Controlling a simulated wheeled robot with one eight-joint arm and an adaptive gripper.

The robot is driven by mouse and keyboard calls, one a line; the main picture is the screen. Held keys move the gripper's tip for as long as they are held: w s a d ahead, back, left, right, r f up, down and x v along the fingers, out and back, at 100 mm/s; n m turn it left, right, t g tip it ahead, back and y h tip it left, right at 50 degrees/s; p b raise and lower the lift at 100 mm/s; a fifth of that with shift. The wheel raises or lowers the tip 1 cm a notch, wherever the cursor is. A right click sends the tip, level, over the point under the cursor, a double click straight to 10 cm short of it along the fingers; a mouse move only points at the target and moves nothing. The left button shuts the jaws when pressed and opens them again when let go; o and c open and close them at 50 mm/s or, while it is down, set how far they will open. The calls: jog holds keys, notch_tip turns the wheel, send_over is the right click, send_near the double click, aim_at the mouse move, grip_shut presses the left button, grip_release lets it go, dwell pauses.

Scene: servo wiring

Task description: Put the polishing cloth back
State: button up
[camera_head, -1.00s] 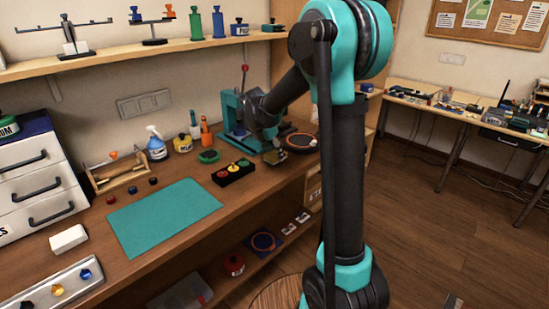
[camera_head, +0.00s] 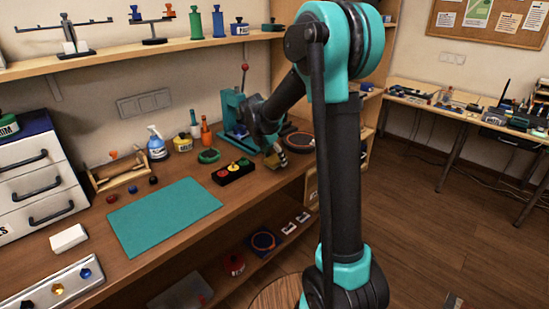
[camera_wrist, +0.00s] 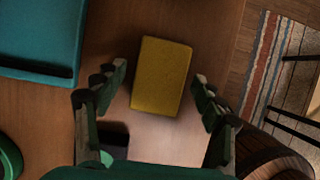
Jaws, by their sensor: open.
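The polishing cloth appears as a flat yellow rectangle (camera_wrist: 161,76) lying on the brown wooden bench in the wrist view. My gripper (camera_wrist: 160,88) is open, with one finger on each side of the cloth and visible gaps between them. Whether the fingertips are at the cloth's height is hard to tell. In the head view my gripper (camera_head: 274,158) is small and points down near the right end of the bench, by the teal press (camera_head: 236,118). The cloth cannot be made out clearly there.
A black tray with coloured buttons (camera_head: 233,172) and a green round object (camera_head: 208,156) stand left of my gripper. A dark round pad (camera_head: 299,142) lies to its right. A teal mat (camera_head: 163,214) covers the bench's middle. The bench edge is close by.

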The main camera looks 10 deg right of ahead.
jog(key=v, duration=1.2)
jog(key=s+d+f+m, duration=0.1)
jog(key=s+m, duration=0.1)
jog(key=s+d+f+m+y, duration=0.1)
jog(key=s+d+f+m, duration=0.1)
jog(key=s, duration=0.1)
jog(key=s+d+f+m, duration=0.1)
jog(key=s+m, duration=0.1)
jog(key=m, duration=0.1)
jog(key=shift+s+d+f, duration=0.3)
jog(key=shift+s+f, duration=0.05)
jog(key=s+d+f+m+y, duration=0.1)
jog(key=s+d+f+m, duration=0.1)
jog(key=s+f+m, duration=0.4)
jog(key=s+d+f+m+t+y, duration=0.1)
jog(key=s+f+m, duration=0.6)
jog(key=s+m, duration=0.5)
jog(key=shift+s+d+t+y, duration=0.3)
jog(key=shift+s+d+y, duration=0.1)
jog(key=shift+s, duration=0.45)
jog(key=shift+r, duration=0.1)
